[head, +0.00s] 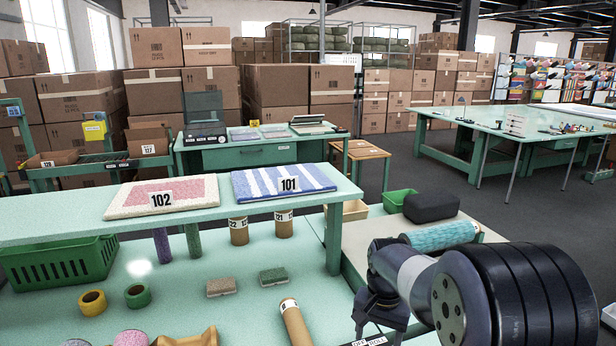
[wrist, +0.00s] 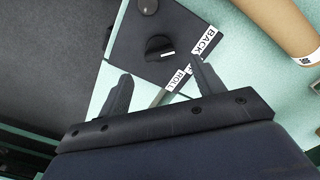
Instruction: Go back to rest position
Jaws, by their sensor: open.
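My gripper (wrist: 160,82) is open in the wrist view, with its two dark fingers apart and nothing between them. Beyond the fingers is a black panel (wrist: 185,22) with a knob (wrist: 160,48) and white labels reading "BACK" and "ROLL". In the head view my gripper (head: 380,318) points down at the lower right, over the front right of the green bench (head: 240,320). My arm covers part of the bench there, and the fingertips are partly hidden.
A raised shelf (head: 70,229) carries mats 102 (head: 130,197) and 101 (head: 255,182). Below are a green basket (head: 60,265), tape rolls (head: 92,302), brushes (head: 273,277) and a cardboard tube (head: 295,323). A teal roll (head: 440,234) and black case (head: 431,207) lie behind my arm.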

